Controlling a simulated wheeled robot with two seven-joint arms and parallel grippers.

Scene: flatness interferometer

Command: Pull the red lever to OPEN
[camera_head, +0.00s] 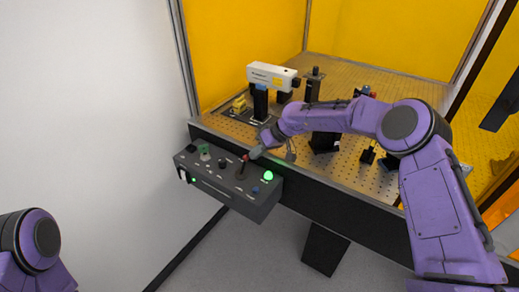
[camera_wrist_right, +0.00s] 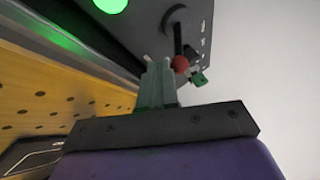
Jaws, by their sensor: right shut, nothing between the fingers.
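The red lever (camera_head: 243,163) stands on the dark control box (camera_head: 225,186) at the front edge of the bench. It has a dark stem and a red ball knob. In the right wrist view the red knob (camera_wrist_right: 181,64) is just beyond my right fingertips. My right gripper (camera_head: 254,154) reaches in from the right over the bench, with its tips beside the knob. In the wrist view its fingers (camera_wrist_right: 160,75) are together with nothing between them. I cannot tell whether they touch the knob. Of my left arm only a part shows at lower left; its gripper is out of view.
A lit green button (camera_head: 268,176) is right of the lever, with a blue button (camera_head: 255,190) below it. A green-topped switch (camera_head: 204,150) is to the left. Behind is the perforated bench (camera_head: 395,85) with a white instrument (camera_head: 272,76) and several black mounts, inside yellow panels.

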